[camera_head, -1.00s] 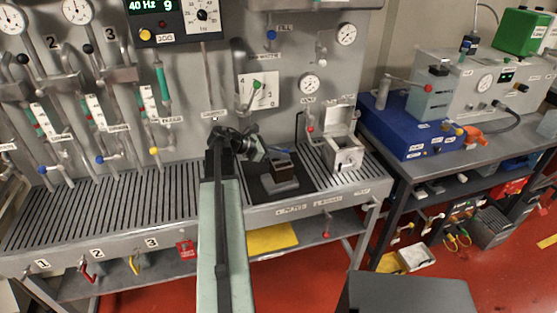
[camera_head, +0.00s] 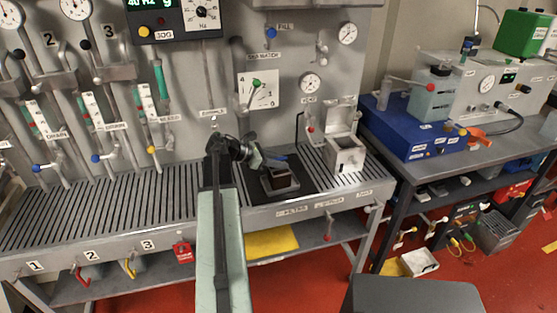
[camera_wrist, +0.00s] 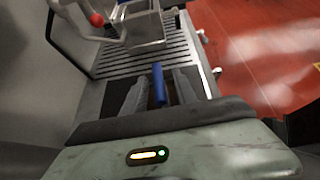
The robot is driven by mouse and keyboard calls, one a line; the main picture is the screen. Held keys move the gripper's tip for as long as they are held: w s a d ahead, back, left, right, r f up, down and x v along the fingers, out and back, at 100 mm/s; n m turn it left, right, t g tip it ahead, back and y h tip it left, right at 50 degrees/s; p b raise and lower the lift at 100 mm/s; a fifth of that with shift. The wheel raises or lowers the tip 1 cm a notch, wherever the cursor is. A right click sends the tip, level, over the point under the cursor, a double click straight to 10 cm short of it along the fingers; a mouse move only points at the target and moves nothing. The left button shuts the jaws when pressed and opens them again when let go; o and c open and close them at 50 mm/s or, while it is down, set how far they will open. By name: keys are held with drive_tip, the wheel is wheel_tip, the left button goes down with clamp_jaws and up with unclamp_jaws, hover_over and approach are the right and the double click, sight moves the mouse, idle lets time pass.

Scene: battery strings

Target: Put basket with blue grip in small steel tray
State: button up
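The basket, a small dark box, has a blue grip (camera_head: 276,160) above it. The same blue grip shows between my fingers in the wrist view (camera_wrist: 159,84). My gripper (camera_wrist: 159,88) appears shut on this grip; its fingers lie on both sides of it. A small grey steel tray (camera_head: 283,190) sits on the black mat of the bench. The dark basket (camera_head: 281,176) is low over this tray, apparently at least partly inside its rim. The exact contact is hidden, and the basket body is hidden in the wrist view.
A steel box with a raised lid (camera_head: 346,157) stands to the right of the mat; it also shows in the wrist view (camera_wrist: 144,28). Gauges, levers and pipes line the back panel. The slotted bench top (camera_head: 110,205) to the left is clear.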

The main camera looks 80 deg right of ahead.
drive_tip(key=shift+r, duration=0.15)
drive_tip(key=p+v, duration=0.6)
drive_tip(key=v, duration=0.6)
drive_tip(key=shift+w, duration=0.15)
